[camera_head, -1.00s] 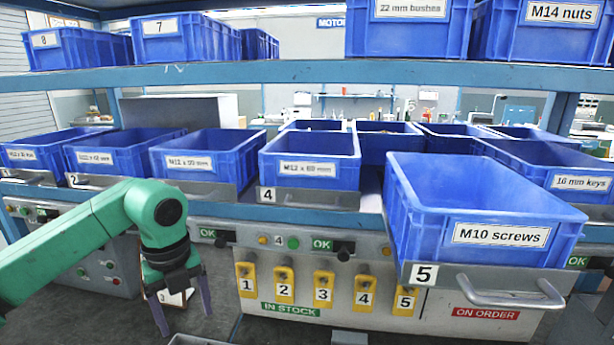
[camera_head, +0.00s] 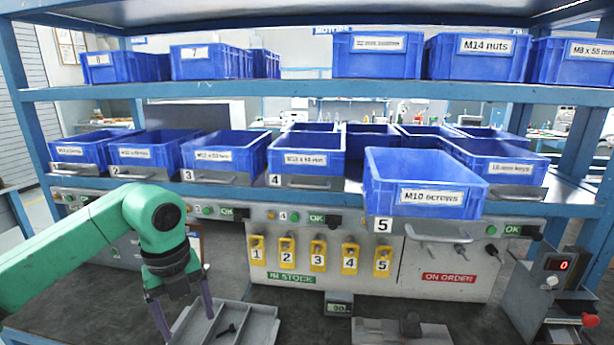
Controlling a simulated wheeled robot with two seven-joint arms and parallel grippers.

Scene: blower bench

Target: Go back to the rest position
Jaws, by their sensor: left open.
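My left gripper (camera_head: 181,318) is at the lower left of the head view, at the end of a green arm. Its two fingers point down and stand apart, with nothing visible between them. It hangs in front of the rack, just over the left end of a grey divided tray (camera_head: 250,326). My right gripper is not in view.
A blue rack holds labelled blue bins on two shelves. The M10 screws bin (camera_head: 425,180) at place 5 juts forward. Yellow numbered tags (camera_head: 318,256) hang below. A grey box with a red display (camera_head: 558,264) and a red button stands at right.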

